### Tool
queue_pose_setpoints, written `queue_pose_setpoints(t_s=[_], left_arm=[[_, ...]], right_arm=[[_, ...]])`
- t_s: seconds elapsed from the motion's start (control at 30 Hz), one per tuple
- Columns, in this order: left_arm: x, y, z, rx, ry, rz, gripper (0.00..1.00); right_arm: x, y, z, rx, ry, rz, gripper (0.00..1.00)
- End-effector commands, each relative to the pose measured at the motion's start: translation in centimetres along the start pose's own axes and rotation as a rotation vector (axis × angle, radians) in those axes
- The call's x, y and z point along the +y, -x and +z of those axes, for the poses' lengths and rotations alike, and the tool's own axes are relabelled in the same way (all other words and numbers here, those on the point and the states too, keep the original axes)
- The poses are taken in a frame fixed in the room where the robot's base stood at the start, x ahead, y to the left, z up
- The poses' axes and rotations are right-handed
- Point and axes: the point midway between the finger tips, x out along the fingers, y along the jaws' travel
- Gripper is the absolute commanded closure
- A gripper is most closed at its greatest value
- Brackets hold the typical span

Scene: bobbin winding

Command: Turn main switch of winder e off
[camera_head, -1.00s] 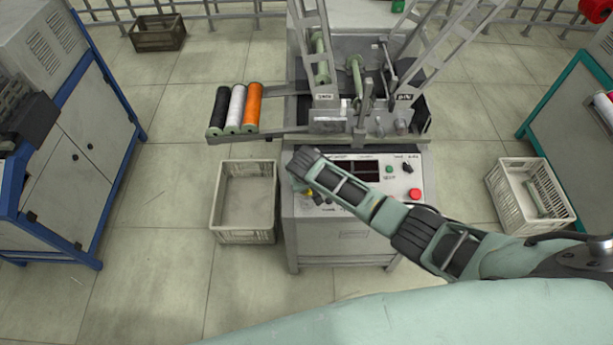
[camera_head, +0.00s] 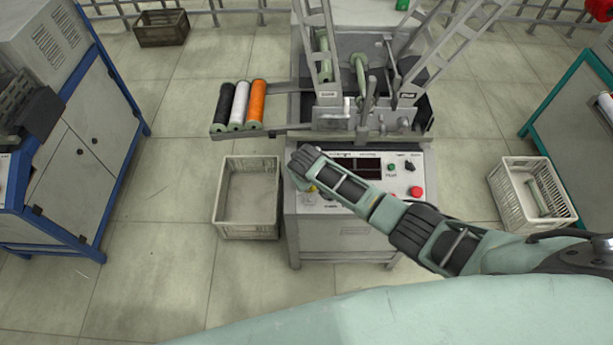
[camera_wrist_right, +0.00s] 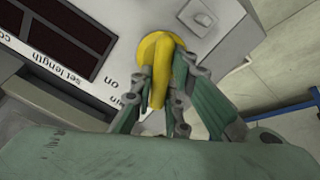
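The winder (camera_head: 345,222) stands in the middle of the head view, with its control panel on the front. The main switch (camera_wrist_right: 163,47) is a yellow rotary knob with a bar handle, on the panel near its edge in the right wrist view. My right gripper (camera_wrist_right: 163,82) has its fingers on both sides of the yellow handle, close against it, and looks shut on it. In the head view my right arm reaches across the panel from the right and hides the gripper and most of the switch. My left gripper is in neither view.
The panel carries a red button (camera_head: 416,192), a green button (camera_head: 391,167) and a dark display. An empty crate (camera_head: 247,233) stands left of the winder, another crate (camera_head: 500,190) right. Black, white and orange spools (camera_head: 257,103) lie on the side rack.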

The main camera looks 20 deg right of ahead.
Motion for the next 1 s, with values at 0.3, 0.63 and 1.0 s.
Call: queue_pose_setpoints(t_s=[0.3,0.63,1.0], left_arm=[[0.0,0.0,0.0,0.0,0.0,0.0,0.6],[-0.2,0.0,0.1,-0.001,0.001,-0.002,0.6],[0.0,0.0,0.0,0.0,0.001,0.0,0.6]], right_arm=[[0.0,0.0,0.1,-0.001,0.001,0.0,0.67],[0.0,0.5,0.0,0.0,-0.001,0.0,0.67],[-0.1,5.2,0.0,0.002,0.0,-0.001,0.67]])
